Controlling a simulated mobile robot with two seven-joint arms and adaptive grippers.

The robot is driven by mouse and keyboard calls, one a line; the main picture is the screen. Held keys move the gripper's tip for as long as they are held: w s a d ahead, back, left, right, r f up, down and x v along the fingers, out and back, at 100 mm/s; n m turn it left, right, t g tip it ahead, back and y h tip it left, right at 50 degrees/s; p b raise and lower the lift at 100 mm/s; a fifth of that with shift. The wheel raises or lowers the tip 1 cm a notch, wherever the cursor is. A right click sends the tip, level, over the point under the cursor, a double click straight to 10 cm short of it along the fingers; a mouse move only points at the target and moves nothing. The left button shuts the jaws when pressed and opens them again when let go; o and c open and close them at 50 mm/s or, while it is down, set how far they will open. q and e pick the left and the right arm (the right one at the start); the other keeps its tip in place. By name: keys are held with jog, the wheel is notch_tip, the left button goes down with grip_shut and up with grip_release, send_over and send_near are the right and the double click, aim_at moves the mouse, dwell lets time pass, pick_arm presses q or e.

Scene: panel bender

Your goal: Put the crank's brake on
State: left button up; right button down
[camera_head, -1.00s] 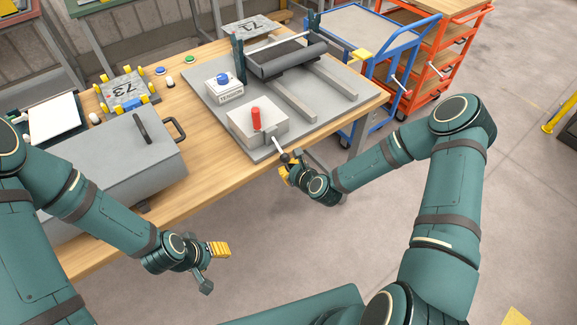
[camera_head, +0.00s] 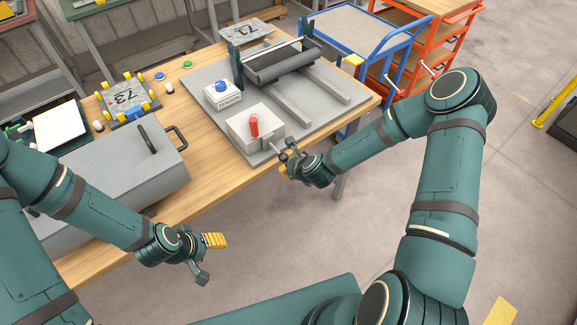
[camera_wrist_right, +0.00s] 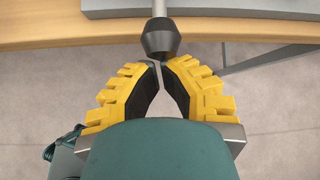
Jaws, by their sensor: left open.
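A light grey box (camera_head: 262,140) near the front edge of the bender's base plate carries a red handle (camera_head: 254,126). A metal rod with a dark knob (camera_head: 283,156) sticks out from the box's front; I cannot tell which part is the brake. In the right wrist view the knob (camera_wrist_right: 160,38) is just beyond my right gripper's tips (camera_wrist_right: 160,63). These fingers are drawn together with only a narrow gap, and nothing shows between them. My right gripper (camera_head: 290,166) is beside the knob in the head view. My left gripper (camera_head: 210,258) is open and empty, away from the box.
The bender has a dark roller (camera_head: 280,64) on two rails. A white box with a blue button (camera_head: 222,93) stands behind the crank box. A grey case (camera_head: 110,180) fills the bench's left. Blue and orange carts (camera_head: 420,45) stand at the right. Floor in front is clear.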

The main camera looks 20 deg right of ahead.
aim_at(284, 156)
pick_arm(q)
jog(key=shift+a+r+p, duration=0.1)
jog(key=shift+r+p, duration=0.2)
jog(key=shift+r, duration=0.15)
pick_arm(e)
jog(key=shift+w+a+r, duration=0.1)
jog(key=shift+w+r, duration=0.05)
jog(key=shift+r, duration=1.05)
jog(key=shift+w+a+r, duration=0.1)
jog(key=shift+r, duration=1.05)
jog(key=shift+r, duration=0.1)
jog(key=shift+d, duration=0.1)
